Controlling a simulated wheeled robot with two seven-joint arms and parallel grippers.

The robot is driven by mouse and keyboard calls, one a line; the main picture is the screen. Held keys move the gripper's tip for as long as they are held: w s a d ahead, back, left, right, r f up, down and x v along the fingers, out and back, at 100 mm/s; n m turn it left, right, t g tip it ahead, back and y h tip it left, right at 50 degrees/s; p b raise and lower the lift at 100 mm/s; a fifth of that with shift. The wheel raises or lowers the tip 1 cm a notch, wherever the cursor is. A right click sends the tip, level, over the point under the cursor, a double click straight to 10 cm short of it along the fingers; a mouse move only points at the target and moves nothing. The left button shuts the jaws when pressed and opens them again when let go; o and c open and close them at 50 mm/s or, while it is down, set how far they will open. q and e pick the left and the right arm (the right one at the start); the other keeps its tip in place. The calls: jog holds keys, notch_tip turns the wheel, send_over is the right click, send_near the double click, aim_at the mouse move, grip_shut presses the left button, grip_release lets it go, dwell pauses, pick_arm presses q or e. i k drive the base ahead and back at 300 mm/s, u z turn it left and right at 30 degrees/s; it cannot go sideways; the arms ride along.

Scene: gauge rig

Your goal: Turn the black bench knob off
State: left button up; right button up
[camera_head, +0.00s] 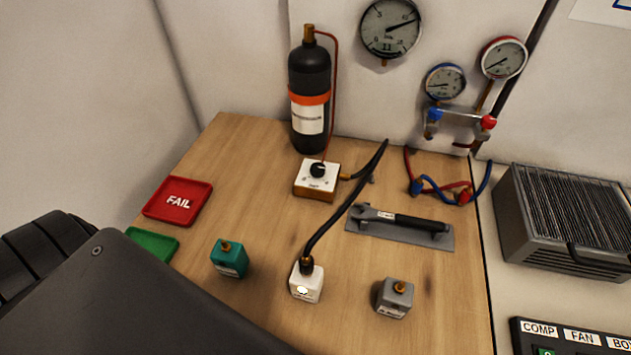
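The black bench knob (318,170) sits on top of a small white box with a wooden base (316,187), toward the back of the wooden bench (262,190). Its pointer direction is too small to tell. A copper-coloured tube runs down to the box from a black gas cylinder (309,85) with an orange band. A black hose (342,215) runs from the box's right side toward the front, ending on top of a white block (306,284). Neither gripper shows; a dark part of my body covers the lower left.
A red FAIL tray (178,201) and a green tray (154,243) lie at the left. Gauges (390,28) hang behind. A finned grey unit (560,220) stands right.

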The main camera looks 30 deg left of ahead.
aim_at(317, 168)
jog(key=u, duration=0.85)
jog(key=k, duration=1.25)
jog(key=z, duration=0.95)
jog(key=i, duration=0.45)
